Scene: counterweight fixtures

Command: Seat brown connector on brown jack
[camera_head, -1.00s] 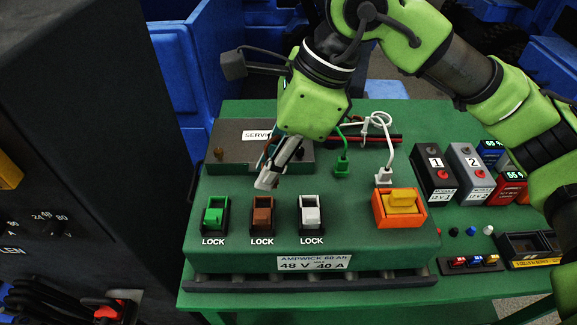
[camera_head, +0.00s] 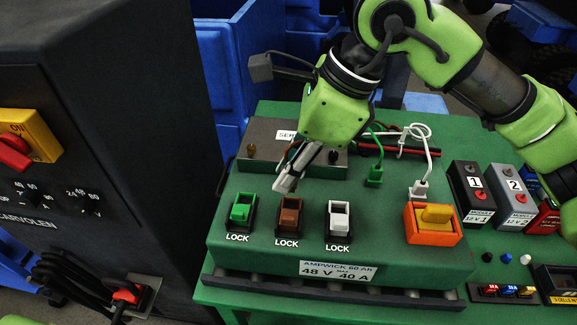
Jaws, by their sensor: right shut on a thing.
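The brown jack (camera_head: 289,217) is the middle of three lock sockets on top of the green battery box (camera_head: 330,268), between the green jack (camera_head: 242,212) and the white one (camera_head: 338,219). My right gripper (camera_head: 285,183) comes down from above, its fingertips just behind the brown jack in the picture and apart from it. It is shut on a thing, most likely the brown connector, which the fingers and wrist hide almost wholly. A bit of brown cable shows behind the fingers. My left gripper is out of view.
Green (camera_head: 375,176) and white (camera_head: 419,189) plugs on cables stand behind the jacks. An orange-yellow switch (camera_head: 432,223) sits at the box's right. Battery modules (camera_head: 472,194) stand to the right. A dark cabinet (camera_head: 110,110) with a red-and-yellow switch fills the left.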

